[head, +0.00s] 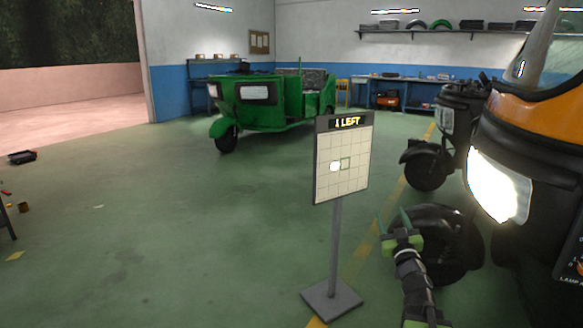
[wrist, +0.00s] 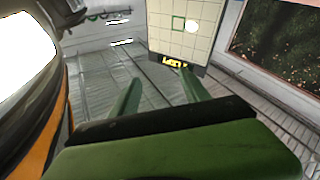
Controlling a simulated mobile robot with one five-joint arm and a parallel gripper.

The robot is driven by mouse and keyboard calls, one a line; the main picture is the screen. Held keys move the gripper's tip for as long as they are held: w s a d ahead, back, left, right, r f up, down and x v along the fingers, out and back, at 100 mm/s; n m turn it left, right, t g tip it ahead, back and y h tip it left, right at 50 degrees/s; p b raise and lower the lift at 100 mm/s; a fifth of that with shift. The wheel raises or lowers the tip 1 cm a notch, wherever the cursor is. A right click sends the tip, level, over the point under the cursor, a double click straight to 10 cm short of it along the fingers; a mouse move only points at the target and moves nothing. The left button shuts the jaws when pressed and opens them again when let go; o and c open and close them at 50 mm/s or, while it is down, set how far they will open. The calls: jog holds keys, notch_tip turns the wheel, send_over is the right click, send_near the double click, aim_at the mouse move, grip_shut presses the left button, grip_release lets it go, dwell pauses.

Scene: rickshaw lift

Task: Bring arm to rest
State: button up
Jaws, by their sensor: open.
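My gripper (head: 393,218) is at the lower right of the head view, raised in front of a black wheel of the orange rickshaw. Its two green fingers are apart with nothing between them. My arm reaches up to it from the bottom edge. In the wrist view my gripper (wrist: 160,80) also shows open and empty, with its green body filling the bottom. The grid board (head: 342,160) on a stand is left of and beyond my gripper. It also shows in the wrist view (wrist: 187,25), upside down.
The orange and black rickshaw (head: 530,130) stands close on the right, its headlight lit. A bright spot lies just left of a small green square on the board. A green rickshaw (head: 270,98) stands farther back. The floor (head: 170,240) at left is mostly clear.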

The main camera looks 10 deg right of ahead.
jog(key=w+a+f+m+g+h, duration=0.1)
jog(key=w+a+f+m+g, duration=0.3)
jog(key=a+f, duration=0.6)
jog(key=s+a+f+g+p, duration=0.1)
jog(key=s+a+f+g, duration=0.55)
jog(key=f, duration=0.35)
jog(key=s+a+f+n+g+y, duration=0.1)
jog(key=s+a+f+g, duration=0.3)
jog(key=s, duration=0.5)
jog(key=s+a+f+n+g+y, duration=0.1)
jog(key=s+a+f+g+y, duration=0.1)
jog(key=s+f+g, duration=0.45)
notch_tip(320, 180, up, 40)
jog(key=s+p, duration=0.2)
jog(key=p, duration=3.6)
jog(key=shift+d+f, duration=0.2)
jog(key=shift+d, duration=0.05)
jog(key=shift+c, duration=0.4)
